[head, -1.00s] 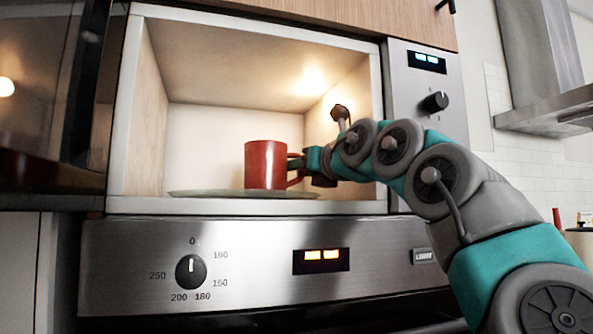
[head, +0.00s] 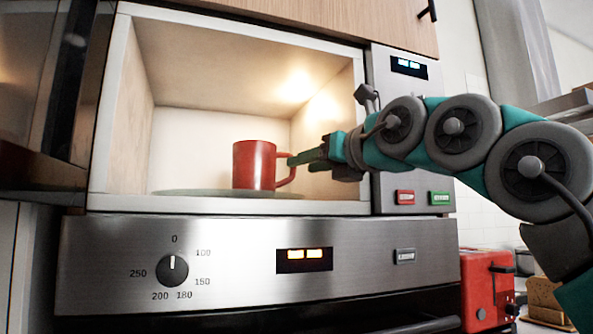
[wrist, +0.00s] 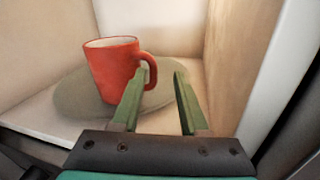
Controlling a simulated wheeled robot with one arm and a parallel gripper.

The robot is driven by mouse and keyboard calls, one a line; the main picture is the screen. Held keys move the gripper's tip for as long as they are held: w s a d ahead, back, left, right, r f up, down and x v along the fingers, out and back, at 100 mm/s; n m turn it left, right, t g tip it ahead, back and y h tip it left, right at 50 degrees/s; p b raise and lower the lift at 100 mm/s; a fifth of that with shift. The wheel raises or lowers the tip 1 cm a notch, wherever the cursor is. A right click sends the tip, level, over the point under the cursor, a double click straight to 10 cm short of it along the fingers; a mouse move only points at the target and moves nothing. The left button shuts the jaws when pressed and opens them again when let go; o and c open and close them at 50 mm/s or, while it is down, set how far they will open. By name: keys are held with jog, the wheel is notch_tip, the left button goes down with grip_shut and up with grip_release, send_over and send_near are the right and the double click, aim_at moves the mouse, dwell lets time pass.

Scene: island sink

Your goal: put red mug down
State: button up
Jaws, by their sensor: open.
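The red mug (head: 254,165) stands upright on the round plate (head: 215,193) inside the open microwave. Its handle points right, toward my gripper. My gripper (head: 300,160) is open and empty, its fingertips just right of the handle. In the wrist view the mug (wrist: 108,66) stands on the plate (wrist: 72,98), with the handle near the tip of the left finger of my gripper (wrist: 157,80). I cannot tell whether a fingertip touches the handle.
The microwave's right wall (wrist: 243,50) is close to my gripper. Its open door (head: 50,100) is at the left. An oven panel (head: 220,262) lies below. A red toaster (head: 485,290) and bread (head: 545,295) are at the lower right.

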jog(key=shift+v, duration=1.25)
